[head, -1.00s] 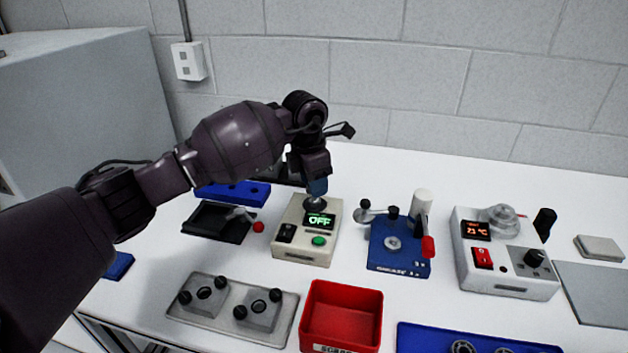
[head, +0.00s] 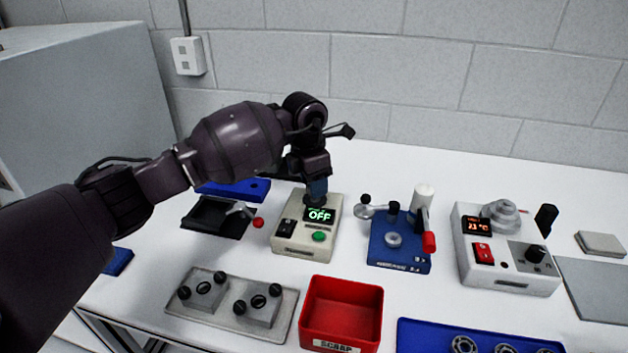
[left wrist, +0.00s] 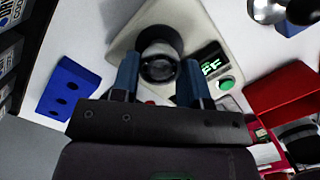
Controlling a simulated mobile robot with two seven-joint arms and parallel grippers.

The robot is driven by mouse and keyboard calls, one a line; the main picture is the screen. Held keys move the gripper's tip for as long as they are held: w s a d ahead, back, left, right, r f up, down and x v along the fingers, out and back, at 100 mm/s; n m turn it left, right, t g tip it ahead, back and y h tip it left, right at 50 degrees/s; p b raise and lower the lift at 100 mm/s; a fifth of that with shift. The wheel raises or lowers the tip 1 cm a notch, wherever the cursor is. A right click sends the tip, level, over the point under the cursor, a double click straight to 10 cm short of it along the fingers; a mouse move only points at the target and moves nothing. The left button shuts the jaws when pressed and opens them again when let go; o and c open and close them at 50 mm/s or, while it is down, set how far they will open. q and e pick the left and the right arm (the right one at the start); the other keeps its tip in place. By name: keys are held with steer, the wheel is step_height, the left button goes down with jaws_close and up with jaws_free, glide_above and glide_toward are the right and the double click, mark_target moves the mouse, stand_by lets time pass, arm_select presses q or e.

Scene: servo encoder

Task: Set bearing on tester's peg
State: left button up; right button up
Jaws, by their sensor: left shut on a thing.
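The tester (head: 297,246) is a cream box with a lit display (head: 320,215) reading OFF, a black switch and a green button. My left gripper (head: 317,194) points down over its back part. In the left wrist view, the gripper's two blue fingers (left wrist: 158,82) are shut on the sides of a dark, shiny round bearing (left wrist: 158,68). A dark round part of the tester (left wrist: 160,38) shows right behind the bearing. The peg is hidden, so I cannot tell whether the bearing is around it or just above it. My right gripper is not in view.
A blue press-like device (head: 398,254) and a heater-like box (head: 506,272) stand to the right. A red scrap bin (head: 341,295), a grey tray with two blocks (head: 180,302) and a blue bearing tray (head: 412,338) lie in front. A black tray (head: 200,222) is left.

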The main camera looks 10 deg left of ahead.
arm_select(q)
steer(key=shift+f, duration=0.45)
steer(key=o, duration=1)
steer(key=shift+o, duration=1.7)
